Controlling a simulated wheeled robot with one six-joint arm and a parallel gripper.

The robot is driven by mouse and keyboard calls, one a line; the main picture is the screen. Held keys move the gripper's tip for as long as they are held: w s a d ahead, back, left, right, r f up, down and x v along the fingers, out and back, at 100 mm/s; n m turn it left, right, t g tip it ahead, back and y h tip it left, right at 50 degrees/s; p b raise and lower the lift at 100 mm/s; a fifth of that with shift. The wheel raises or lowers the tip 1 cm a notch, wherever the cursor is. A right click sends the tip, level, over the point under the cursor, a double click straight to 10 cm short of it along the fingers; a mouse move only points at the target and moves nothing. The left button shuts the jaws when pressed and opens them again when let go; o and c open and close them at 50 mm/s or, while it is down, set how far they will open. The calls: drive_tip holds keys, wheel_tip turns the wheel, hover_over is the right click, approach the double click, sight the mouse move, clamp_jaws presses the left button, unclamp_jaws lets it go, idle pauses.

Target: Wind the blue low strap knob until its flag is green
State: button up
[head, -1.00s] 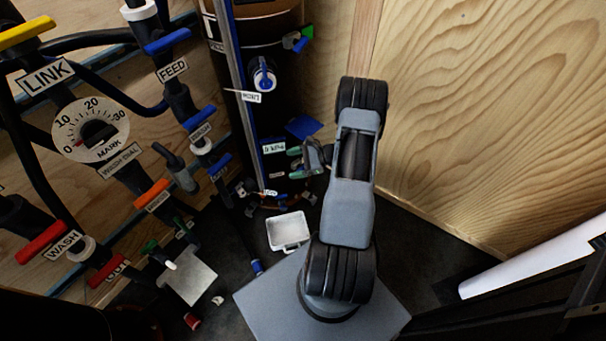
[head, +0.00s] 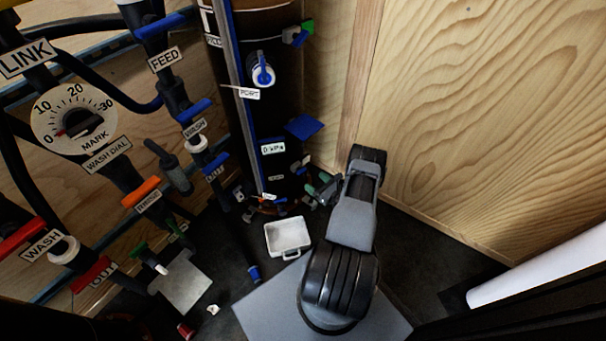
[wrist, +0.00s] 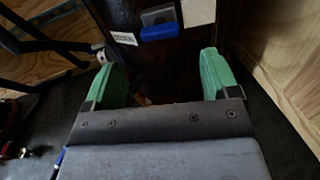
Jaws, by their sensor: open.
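My gripper (head: 320,189) is low beside the dark tank (head: 283,95) in the head view. In the wrist view its green fingers (wrist: 157,70) are wide apart with nothing between them. A blue bar-shaped part (wrist: 160,32) is on the tank beyond the fingers, under a grey square; I cannot tell whether it is the low strap knob. In the head view the low part of the tank is crowded and partly behind my gripper, and neither the low knob nor its flag can be made out. Higher up is a blue part with a green piece (head: 298,33).
A white tray (head: 271,240) lies on the floor left of my base. Pipes with coloured handles and a wash dial (head: 74,118) fill the left. A plywood wall (head: 480,110) stands close on the right. A blue plate (head: 304,126) juts from the tank.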

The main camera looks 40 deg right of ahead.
sight(303, 171)
drive_tip(key=w, duration=0.2)
drive_tip(key=w+a+b, duration=0.1)
drive_tip(key=w, duration=0.4)
drive_tip(key=shift+w+a+b, duration=0.15)
drive_tip(key=shift+w+b, duration=0.2)
drive_tip(key=shift+w, duration=0.05)
drive_tip(key=c, duration=0.9)
drive_tip(key=n+b, duration=0.1)
drive_tip(key=n, duration=0.2)
drive_tip(key=shift+n+b, duration=0.6)
drive_tip(key=shift+n, duration=1)
